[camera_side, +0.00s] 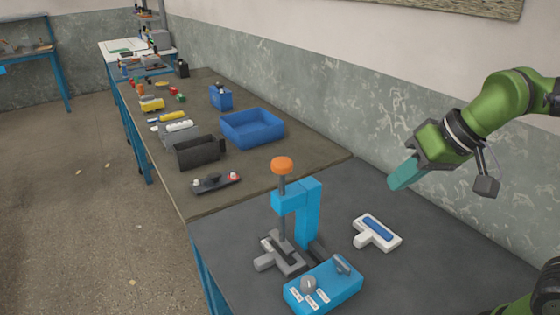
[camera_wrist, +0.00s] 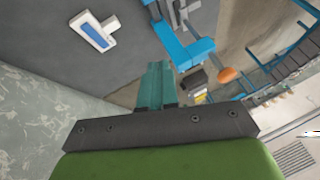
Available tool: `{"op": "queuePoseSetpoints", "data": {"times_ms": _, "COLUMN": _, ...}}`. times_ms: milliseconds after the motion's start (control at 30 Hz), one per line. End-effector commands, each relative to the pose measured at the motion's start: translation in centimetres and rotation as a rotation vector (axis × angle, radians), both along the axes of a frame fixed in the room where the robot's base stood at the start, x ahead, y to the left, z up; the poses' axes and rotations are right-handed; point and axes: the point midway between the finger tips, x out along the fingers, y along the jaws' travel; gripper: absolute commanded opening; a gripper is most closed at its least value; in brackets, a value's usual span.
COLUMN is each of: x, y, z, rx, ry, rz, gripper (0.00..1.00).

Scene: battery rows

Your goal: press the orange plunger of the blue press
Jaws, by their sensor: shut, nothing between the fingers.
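The blue press (camera_side: 308,212) stands upright on the dark grey table. Its orange plunger knob (camera_side: 282,165) is at the top of a grey rod, raised above the blue arm. My gripper (camera_side: 397,183) is to the right of the press, apart from it, at about the height of the knob. Its teal fingers are shut with nothing between them. In the wrist view the fingers (camera_wrist: 156,75) show in the middle, with the blue press (camera_wrist: 185,45) beyond them and the orange knob (camera_wrist: 227,75) to their right.
A white device with a blue panel (camera_side: 378,231) lies right of the press. A blue control box (camera_side: 330,285) with a dial sits in front of the press. A blue bin (camera_side: 252,127) and a dark holder (camera_side: 200,152) stand on the brown table behind. The air between gripper and press looks clear.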

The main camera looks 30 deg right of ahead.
Motion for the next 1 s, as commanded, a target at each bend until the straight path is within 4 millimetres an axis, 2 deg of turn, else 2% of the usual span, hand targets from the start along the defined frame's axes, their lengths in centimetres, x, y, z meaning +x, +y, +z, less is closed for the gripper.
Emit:
{"op": "queuePoseSetpoints", "data": {"times_ms": 33, "x": 1.5, "y": 1.0, "z": 1.0, "rx": -0.019, "ry": 0.017, "rz": 0.041, "gripper": 0.00}}
{"op": "queuePoseSetpoints", "data": {"times_ms": 100, "x": 3.3, "y": 2.2, "z": 2.2, "rx": -0.050, "ry": 0.040, "rz": 0.087, "gripper": 0.00}}
{"op": "queuePoseSetpoints", "data": {"times_ms": 300, "x": 7.9, "y": 5.7, "z": 5.4, "rx": -0.138, "ry": 0.094, "rz": 0.188, "gripper": 0.00}}
{"op": "queuePoseSetpoints", "data": {"times_ms": 600, "x": 13.1, "y": 10.8, "z": 9.4, "rx": -0.260, "ry": 0.153, "rz": 0.251, "gripper": 0.00}}
{"op": "queuePoseSetpoints", "data": {"times_ms": 800, "x": 14.8, "y": 12.9, "z": 12.0, "rx": -0.304, "ry": 0.173, "rz": 0.226, "gripper": 0.00}}
{"op": "queuePoseSetpoints", "data": {"times_ms": 1000, "x": 14.5, "y": 12.5, "z": 15.1, "rx": -0.297, "ry": 0.176, "rz": 0.167, "gripper": 0.00}}
